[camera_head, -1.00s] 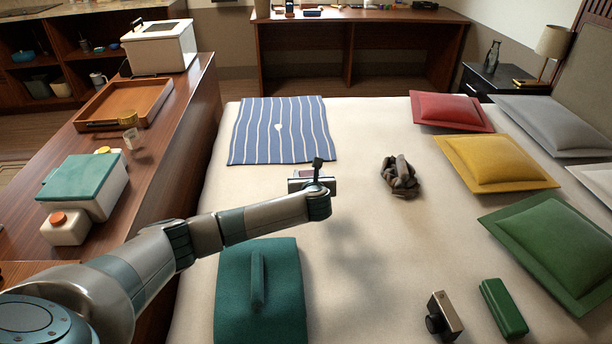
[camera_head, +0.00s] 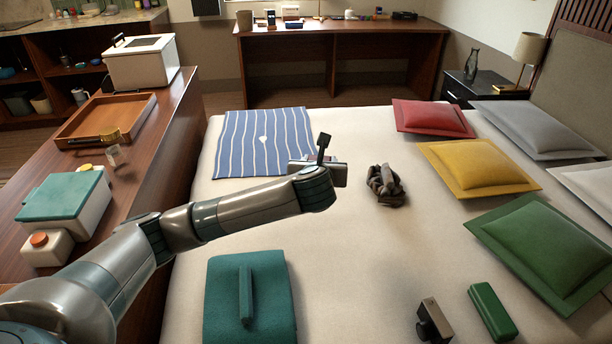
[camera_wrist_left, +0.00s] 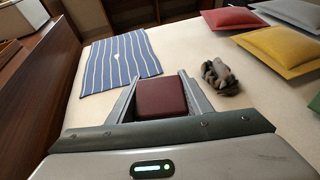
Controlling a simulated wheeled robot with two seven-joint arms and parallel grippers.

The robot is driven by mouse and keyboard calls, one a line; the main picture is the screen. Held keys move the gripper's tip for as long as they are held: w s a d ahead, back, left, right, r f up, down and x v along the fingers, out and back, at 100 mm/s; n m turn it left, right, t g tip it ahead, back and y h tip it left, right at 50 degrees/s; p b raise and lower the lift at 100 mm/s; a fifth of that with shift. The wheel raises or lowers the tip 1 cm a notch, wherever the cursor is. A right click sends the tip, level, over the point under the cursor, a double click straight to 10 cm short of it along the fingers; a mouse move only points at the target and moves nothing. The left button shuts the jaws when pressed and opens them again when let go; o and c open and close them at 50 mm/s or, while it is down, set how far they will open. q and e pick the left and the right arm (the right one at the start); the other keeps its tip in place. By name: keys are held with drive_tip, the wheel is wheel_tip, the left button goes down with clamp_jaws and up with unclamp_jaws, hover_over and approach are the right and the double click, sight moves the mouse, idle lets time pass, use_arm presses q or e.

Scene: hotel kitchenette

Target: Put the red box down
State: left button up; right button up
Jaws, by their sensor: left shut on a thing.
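The red box (camera_wrist_left: 160,98) is dark red and sits between the two fingers of my left gripper (camera_wrist_left: 160,88) in the left wrist view. The gripper is shut on it. In the head view, my left gripper (camera_head: 318,168) is over the white bed (camera_head: 345,245), near the lower right corner of the blue striped cloth (camera_head: 264,142). The arm and gripper hide most of the box there. I cannot tell the exact height of the box above the bed. My right gripper is in neither view.
A dark crumpled thing (camera_head: 385,186) lies right of the gripper. Red (camera_head: 432,118), yellow (camera_head: 478,166) and green (camera_head: 548,250) pillows lie at the right. A teal folded thing (camera_head: 249,300), a camera (camera_head: 433,322) and a green case (camera_head: 493,312) lie nearer. The bed's middle is clear.

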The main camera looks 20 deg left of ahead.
use_arm(q)
drive_tip(key=s+d+r+m+h, duration=0.3)
drive_tip(key=s+d+r, duration=0.3)
drive_tip(key=s+r, duration=0.5)
drive_tip(key=shift+s+d+r+m+t+h, duration=0.35)
drive_tip(key=shift+s+m+t+h, duration=0.05)
drive_tip(key=shift+s+h, duration=0.3)
